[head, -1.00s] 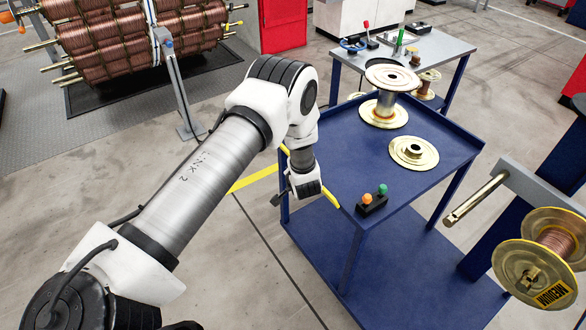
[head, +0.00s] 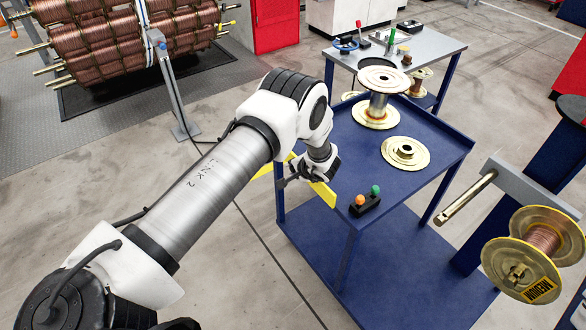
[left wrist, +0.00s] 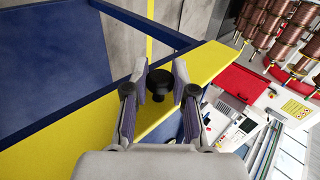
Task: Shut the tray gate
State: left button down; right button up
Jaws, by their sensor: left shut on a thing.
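The yellow tray gate (head: 323,194) runs along the left edge of the blue cart's tray, with its middle hidden behind my left arm in the head view. In the left wrist view the gate is a long yellow panel (left wrist: 48,148) crossing the picture. A round black knob (left wrist: 158,84) sits on it. My left gripper (head: 290,180) is at the gate, and its two fingers (left wrist: 158,88) are closed around the knob. Whether the gate stands fully upright I cannot tell. My right gripper is not in view.
A spool marked MEDIUM (head: 530,255) is at the right.

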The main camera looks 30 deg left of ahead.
pick_arm(q)
jog(key=c, duration=0.9)
grip_release()
jog(key=shift+w, duration=0.1)
jog(key=shift+c, duration=0.2)
jog(key=shift+d+r, duration=0.1)
jog(key=v, duration=1.1)
jog(key=shift+d+r, duration=0.25)
